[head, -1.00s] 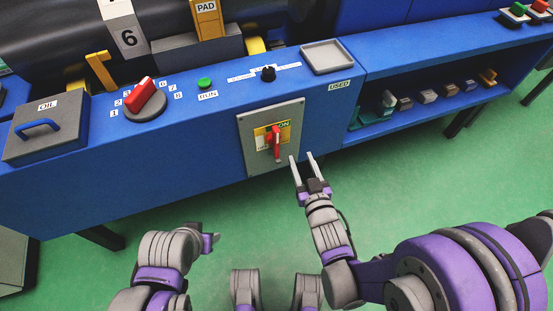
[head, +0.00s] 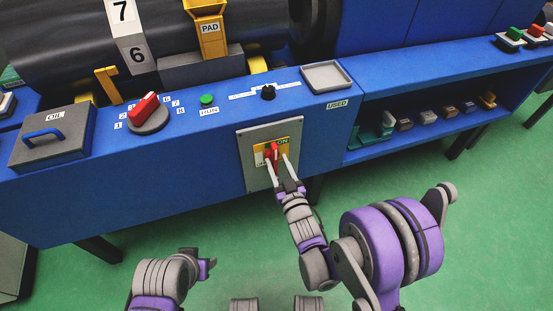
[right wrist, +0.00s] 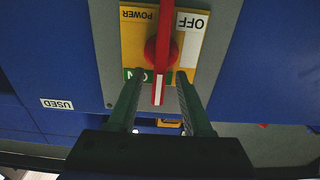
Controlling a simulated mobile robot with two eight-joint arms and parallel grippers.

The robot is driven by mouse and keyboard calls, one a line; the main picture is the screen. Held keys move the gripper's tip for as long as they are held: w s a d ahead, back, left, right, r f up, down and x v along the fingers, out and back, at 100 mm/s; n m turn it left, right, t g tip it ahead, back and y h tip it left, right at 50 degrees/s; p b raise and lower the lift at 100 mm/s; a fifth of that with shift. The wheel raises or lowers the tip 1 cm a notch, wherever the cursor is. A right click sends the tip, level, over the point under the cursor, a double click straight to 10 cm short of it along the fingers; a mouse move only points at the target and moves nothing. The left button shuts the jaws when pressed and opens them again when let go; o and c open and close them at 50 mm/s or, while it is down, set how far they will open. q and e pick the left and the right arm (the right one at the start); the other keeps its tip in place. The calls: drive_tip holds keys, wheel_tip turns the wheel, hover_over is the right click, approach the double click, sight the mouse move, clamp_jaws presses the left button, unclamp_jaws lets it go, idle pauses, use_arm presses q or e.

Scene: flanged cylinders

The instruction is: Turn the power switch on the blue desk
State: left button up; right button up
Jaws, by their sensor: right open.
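The power switch has a red handle (head: 273,151) on a yellow label plate, set in a grey panel (head: 254,178) on the front of the blue desk (head: 215,172). In the right wrist view the red handle (right wrist: 160,68) runs from its round hub to between my fingertips. That view shows the labels POWER and OFF beside the hub and a green ON label (right wrist: 135,75), partly hidden by a finger. My right gripper (head: 277,159) is open, one finger on each side of the handle; I cannot tell whether they touch it.
The desk top carries a red rotary knob (head: 147,114), a green RUN button (head: 207,99), a black knob (head: 268,93), a grey tray (head: 327,78) and an OIL box (head: 53,142). A shelf with several small blocks is at right. Green floor lies in front.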

drive_tip(key=shift+x, duration=0.8)
clamp_jaws()
idle(0.9)
